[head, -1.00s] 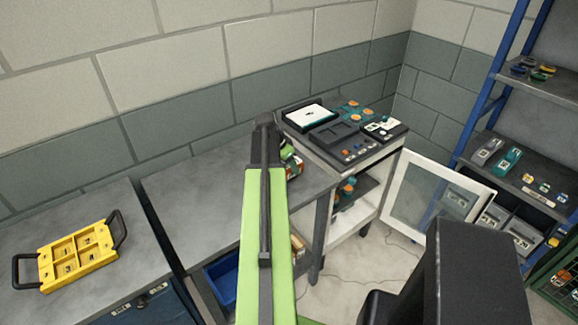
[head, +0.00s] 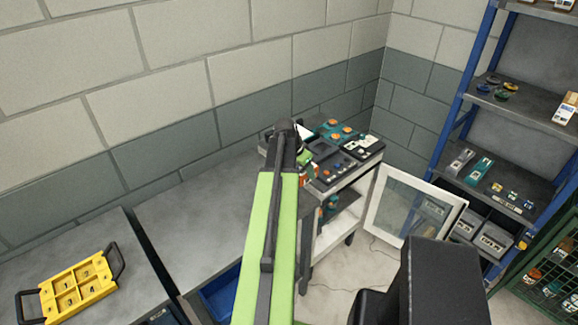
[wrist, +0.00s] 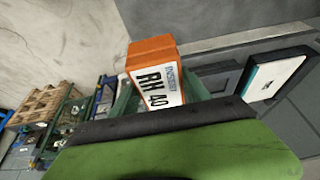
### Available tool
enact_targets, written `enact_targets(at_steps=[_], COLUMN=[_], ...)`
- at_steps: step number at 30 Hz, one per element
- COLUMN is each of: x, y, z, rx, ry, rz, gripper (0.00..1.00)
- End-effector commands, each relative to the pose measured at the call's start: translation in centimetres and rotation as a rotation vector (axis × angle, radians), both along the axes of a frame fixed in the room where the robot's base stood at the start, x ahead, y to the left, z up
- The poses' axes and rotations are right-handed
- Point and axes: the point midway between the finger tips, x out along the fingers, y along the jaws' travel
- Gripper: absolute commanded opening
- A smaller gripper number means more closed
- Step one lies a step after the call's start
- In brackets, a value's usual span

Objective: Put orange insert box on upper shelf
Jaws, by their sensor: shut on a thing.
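The orange insert box (wrist: 156,72) shows in the wrist view, with a white label reading "INSERT RH 40". My gripper (wrist: 168,92) is shut on it, with green fingers on either side. In the head view my arm hides most of the gripper and box; a bit of orange (head: 305,168) shows beside the arm's end, near the trolley's left edge. The blue-posted rack stands at the right. Its upper shelf (head: 526,112) holds a few small coloured parts at the left and a small tan and white box at the right.
A trolley (head: 340,178) with black trays stands by the wall. A white-framed panel (head: 410,207) leans between it and the rack. A lower rack shelf (head: 515,180) holds grey and teal blocks. A yellow tray (head: 70,290) lies on the left bench. A green mesh crate (head: 545,270) stands lower right.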

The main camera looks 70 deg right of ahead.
Motion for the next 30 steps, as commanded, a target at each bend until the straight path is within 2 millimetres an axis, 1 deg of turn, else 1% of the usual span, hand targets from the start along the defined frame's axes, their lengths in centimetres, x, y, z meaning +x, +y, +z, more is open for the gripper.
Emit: enact_targets(at_steps=[4, 6, 9, 27, 30], x=[0.0, 0.0, 0.0, 0.0, 0.4], y=[0.0, 0.0, 0.0, 0.0, 0.1], z=[-2.1, -2.6, -2.2, -2.1, -2.1], rx=[0.0, 0.0, 0.0, 0.0, 0.0], ry=[0.0, 0.0, 0.0, 0.0, 0.0], rz=[0.0, 0.0, -0.001, -0.001, 0.004], gripper=[0.0, 0.0, 0.0, 0.0, 0.0])
